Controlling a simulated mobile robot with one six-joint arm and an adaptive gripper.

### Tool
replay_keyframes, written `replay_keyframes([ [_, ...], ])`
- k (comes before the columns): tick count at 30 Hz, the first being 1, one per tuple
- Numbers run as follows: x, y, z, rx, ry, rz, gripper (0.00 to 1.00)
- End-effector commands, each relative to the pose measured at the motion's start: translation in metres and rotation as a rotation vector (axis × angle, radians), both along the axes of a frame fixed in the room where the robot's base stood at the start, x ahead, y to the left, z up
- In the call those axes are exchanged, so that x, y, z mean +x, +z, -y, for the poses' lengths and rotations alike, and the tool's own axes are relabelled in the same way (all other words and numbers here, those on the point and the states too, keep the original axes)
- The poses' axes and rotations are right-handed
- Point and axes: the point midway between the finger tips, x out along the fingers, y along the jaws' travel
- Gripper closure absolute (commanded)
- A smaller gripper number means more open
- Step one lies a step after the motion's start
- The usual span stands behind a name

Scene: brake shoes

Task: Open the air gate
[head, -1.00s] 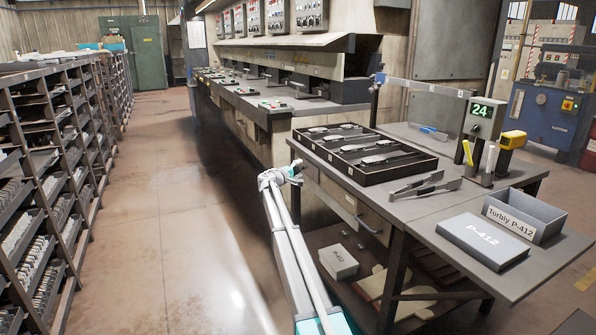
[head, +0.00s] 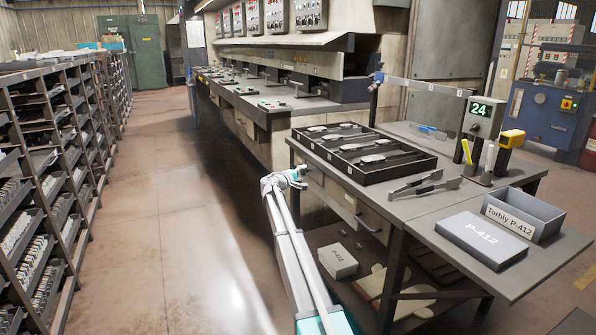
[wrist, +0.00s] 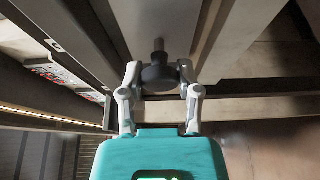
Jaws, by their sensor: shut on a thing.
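My gripper (wrist: 160,88) is shut on a dark round knob (wrist: 158,72) in the wrist view, one finger on each side of it. A short metal stem (wrist: 159,46) rises from the knob against a grey metal surface. In the head view my gripper (head: 299,178) is low beside the left front corner of the workbench, and the knob cannot be made out there. I cannot tell from the frames how far the air gate is open.
The grey workbench (head: 415,208) carries a black tray (head: 378,176) of metal parts, tongs (head: 426,185), a P-412 box (head: 483,240) and an open bin (head: 540,212). A long machine counter (head: 262,112) runs behind. The floor aisle to the left is clear up to the shelves (head: 60,140).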

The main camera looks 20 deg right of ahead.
Motion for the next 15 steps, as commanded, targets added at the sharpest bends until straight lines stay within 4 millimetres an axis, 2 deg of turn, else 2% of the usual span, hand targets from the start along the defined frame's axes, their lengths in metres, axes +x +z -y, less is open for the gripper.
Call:
replay_keyframes([
  [1,-0.019,0.000,-0.001,0.002,0.000,0.000,1.00],
  [6,-0.062,0.000,0.001,0.002,0.000,0.000,1.00],
  [12,-0.105,0.000,0.003,0.002,-0.002,0.000,1.00],
  [15,-0.119,0.000,0.004,0.003,-0.003,0.001,1.00],
])
